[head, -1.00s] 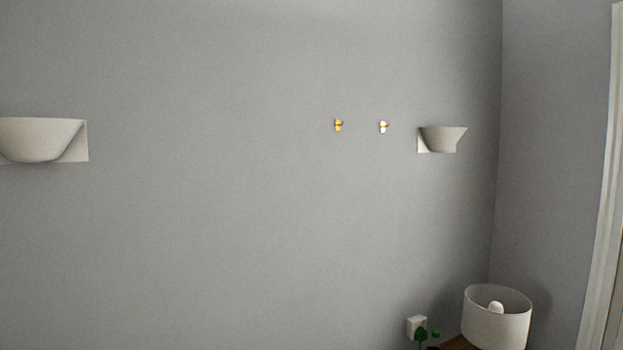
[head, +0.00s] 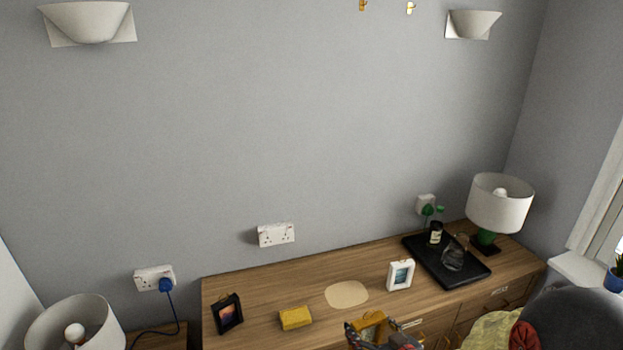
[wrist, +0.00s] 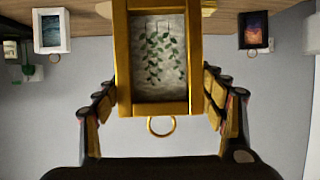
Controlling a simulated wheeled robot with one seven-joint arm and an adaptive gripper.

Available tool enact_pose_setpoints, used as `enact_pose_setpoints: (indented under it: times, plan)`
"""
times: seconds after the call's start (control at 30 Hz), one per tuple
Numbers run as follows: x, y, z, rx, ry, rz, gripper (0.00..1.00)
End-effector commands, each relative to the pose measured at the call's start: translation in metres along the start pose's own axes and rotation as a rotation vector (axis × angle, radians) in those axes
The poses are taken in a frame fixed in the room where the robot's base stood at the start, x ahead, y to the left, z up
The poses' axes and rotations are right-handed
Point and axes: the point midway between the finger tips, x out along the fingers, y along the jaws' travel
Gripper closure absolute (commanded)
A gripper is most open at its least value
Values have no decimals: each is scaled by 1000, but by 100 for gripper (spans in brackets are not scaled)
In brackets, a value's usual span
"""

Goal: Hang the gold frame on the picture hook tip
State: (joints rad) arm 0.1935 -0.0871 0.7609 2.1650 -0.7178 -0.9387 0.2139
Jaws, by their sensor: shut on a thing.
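The gold frame (wrist: 124,60) fills the middle of the wrist view, around a pale picture of green leafy stems. A gold ring (wrist: 161,126) sticks out from its lower edge there. My gripper (wrist: 160,88) is shut on the frame, with a finger at each side. In the head view the gold frame (head: 370,326) and my gripper (head: 378,335) are low at the dresser's front edge, partly cut off. Two small wall hooks are at the top edge of the head view: a gold one (head: 363,5) and a paler one (head: 410,8). The frame is well below them.
The wooden dresser (head: 262,286) holds a black frame (head: 227,313), a yellow block (head: 295,318), a white frame (head: 400,274), a black tray (head: 470,272) and a lamp (head: 500,203). Wall lights (head: 88,20) (head: 472,22) flank the hooks. The wall between is clear.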

Motion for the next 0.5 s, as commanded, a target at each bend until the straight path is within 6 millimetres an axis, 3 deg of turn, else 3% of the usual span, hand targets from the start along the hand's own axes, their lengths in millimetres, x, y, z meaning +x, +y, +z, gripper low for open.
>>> enact_pose_setpoints:
  times: [0.17, 0.5]
  plan:
    - [1, 18, -17, 20, 2, 51, 61]
    - [3, 49, -6, 79, 0, 188, 61]
